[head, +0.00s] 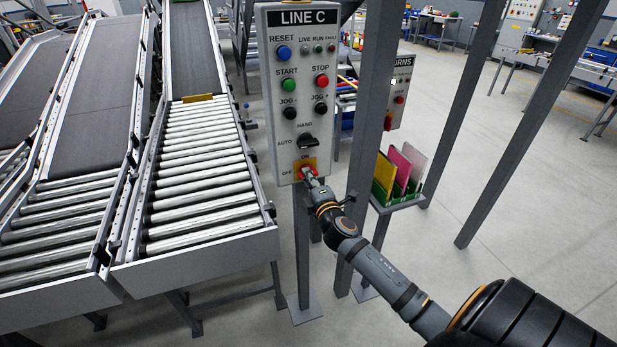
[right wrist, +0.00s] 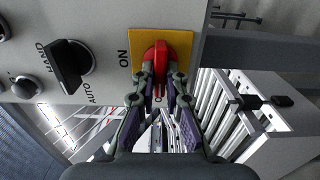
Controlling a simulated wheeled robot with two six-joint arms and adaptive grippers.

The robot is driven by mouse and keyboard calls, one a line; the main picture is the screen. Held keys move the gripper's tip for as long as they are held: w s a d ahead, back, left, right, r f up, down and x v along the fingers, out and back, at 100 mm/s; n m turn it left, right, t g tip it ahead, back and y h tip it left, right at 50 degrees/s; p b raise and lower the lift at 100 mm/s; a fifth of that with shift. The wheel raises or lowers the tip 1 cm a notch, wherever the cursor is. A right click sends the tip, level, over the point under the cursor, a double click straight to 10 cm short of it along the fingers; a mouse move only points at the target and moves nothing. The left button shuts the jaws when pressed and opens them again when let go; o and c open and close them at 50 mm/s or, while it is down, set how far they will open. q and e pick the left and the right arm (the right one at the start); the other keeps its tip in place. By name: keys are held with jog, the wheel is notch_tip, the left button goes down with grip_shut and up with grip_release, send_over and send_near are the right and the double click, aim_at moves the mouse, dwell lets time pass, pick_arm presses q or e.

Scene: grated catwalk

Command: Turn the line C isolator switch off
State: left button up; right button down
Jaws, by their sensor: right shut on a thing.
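The line C isolator switch is a red handle (right wrist: 163,62) on a yellow plate (right wrist: 185,38), low on the grey LINE C panel (head: 272,100). In the head view the plate (head: 299,166) has ON above the handle and OFF to its left. My right gripper (head: 309,175) reaches it from the lower right. In the right wrist view my right gripper (right wrist: 160,88) is shut on the red handle, one finger on each side. There the handle runs down the picture from ON level towards the partly covered OFF mark; its exact angle is hard to tell. My left gripper is out of view.
The black HAND/AUTO selector (head: 308,141) sits just above the isolator, with buttons higher up. A roller conveyor (head: 200,170) stands left of the panel. A grey post (head: 372,110) and a small shelf with coloured plates (head: 398,175) stand close on the right.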

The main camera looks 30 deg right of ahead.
dwell(0.3)
jog(key=c, duration=1.4)
grip_release()
jog(key=v, duration=1.2)
